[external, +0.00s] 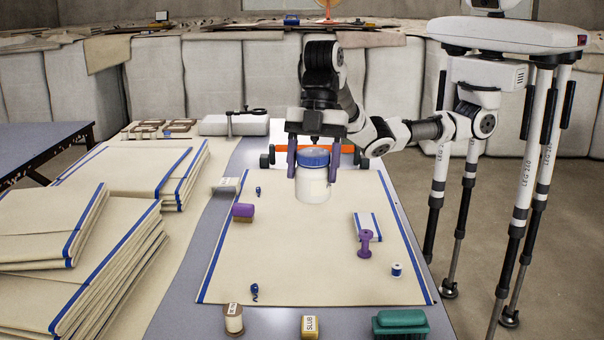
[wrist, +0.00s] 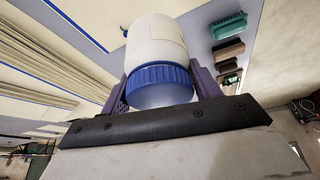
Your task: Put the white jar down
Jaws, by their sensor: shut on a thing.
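The white jar (external: 313,186) has a blue lid and stands upright between the fingers of my gripper (external: 313,162) in the external view. My gripper is shut on the jar near its lid, with one purple finger on each side. In the wrist view, the white jar (wrist: 155,40) shows with its blue lid toward the camera, between the purple fingers of my gripper (wrist: 158,85). The jar is over the far part of the cream cloth (external: 300,250) with blue edges. I cannot tell whether its base touches the cloth.
On the cloth are a purple-topped brush (external: 243,212), a purple spool-like item (external: 366,243), a folded small cloth (external: 367,226) and a blue thread spool (external: 397,270). A green brush (external: 401,324) is at the front edge. Folded cloth stacks (external: 85,260) fill the left. The cloth's middle is clear.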

